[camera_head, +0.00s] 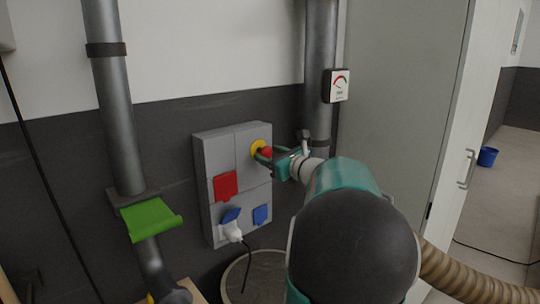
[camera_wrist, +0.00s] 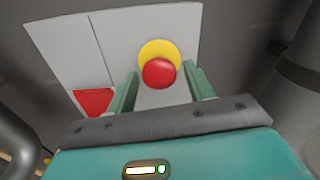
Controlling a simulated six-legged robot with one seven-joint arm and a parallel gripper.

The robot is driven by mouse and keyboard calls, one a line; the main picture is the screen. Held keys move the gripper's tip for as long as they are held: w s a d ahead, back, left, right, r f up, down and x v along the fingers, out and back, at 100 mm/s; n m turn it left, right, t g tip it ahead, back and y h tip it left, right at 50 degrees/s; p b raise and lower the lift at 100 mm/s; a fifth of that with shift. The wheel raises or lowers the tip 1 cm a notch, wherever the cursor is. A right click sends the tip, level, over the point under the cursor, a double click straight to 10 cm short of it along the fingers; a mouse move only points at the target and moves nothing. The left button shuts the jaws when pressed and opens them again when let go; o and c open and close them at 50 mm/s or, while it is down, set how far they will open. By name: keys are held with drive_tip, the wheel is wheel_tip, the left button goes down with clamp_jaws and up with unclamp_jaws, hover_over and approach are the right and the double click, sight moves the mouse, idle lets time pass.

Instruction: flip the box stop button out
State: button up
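The grey wall box (camera_head: 213,155) hangs on the dark lower wall. Its stop button is a red knob (camera_head: 266,152) on a yellow disc (camera_head: 257,146) at the upper right of the box face. My gripper (camera_head: 262,155) is at the button. In the wrist view the red knob (camera_wrist: 159,73) and yellow disc (camera_wrist: 160,48) show between the two green fingers of my gripper (camera_wrist: 160,80). The fingers are apart, with a gap on both sides of the knob. Whether the fingertips reach past the knob is hard to tell.
A red flap (camera_head: 225,186), a blue flap (camera_head: 261,214) and a white plug (camera_head: 232,232) with a black cable are lower on the box. A pipe with a green lever (camera_head: 151,219) stands left. A pipe with a gauge (camera_head: 336,85) stands right of the box.

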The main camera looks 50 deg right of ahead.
drive_tip(key=shift+w, duration=0.2)
drive_tip(key=v, duration=1.3)
drive_tip(key=shift+s, duration=0.4)
